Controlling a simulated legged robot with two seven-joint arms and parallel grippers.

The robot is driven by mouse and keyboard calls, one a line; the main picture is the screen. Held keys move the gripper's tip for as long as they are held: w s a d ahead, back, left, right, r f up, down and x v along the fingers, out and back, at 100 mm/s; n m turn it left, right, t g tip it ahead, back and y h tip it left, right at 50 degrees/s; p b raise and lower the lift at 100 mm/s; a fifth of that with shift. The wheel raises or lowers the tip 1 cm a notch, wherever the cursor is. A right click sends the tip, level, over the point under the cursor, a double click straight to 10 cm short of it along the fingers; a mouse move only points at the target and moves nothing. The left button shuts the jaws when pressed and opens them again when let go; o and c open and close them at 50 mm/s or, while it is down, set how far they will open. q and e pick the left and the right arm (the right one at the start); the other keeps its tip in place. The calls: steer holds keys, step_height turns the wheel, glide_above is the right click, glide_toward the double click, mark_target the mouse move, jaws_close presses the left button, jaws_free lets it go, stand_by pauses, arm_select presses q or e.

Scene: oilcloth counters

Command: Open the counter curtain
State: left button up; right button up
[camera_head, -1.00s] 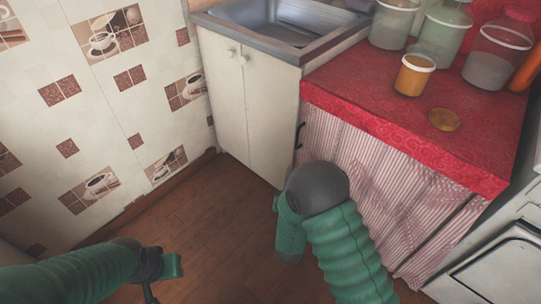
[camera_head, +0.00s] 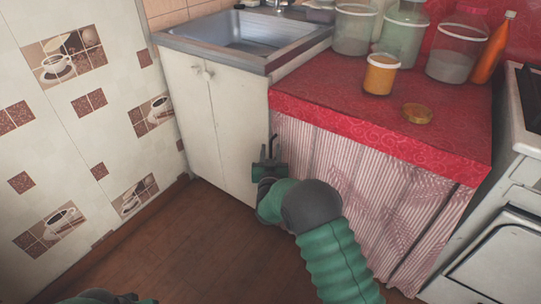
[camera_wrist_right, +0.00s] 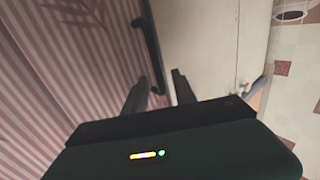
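The counter curtain (camera_head: 345,180), pink and white striped, hangs closed under the red-topped counter (camera_head: 350,120); it also shows in the right wrist view (camera_wrist_right: 70,70). A black handle (camera_wrist_right: 148,45) is at the curtain's left edge, next to the white cabinet. My right gripper (camera_head: 268,155) is at that edge, just below the counter top. In the right wrist view its two fingers (camera_wrist_right: 160,92) are apart, with the handle's lower end appearing between their tips; contact cannot be told. My right forearm hides part of the curtain. Only a sliver of my left arm shows at the bottom edge.
A white cabinet (camera_head: 225,125) with a metal sink (camera_head: 255,35) stands left of the curtain. Jars (camera_head: 380,75) and a round lid (camera_head: 417,113) are on the counter. A white stove (camera_head: 500,225) stands at right. The wooden floor (camera_head: 190,240) is clear.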

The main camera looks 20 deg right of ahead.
steer(key=shift+c, duration=0.4)
jaws_close()
stand_by(1.0)
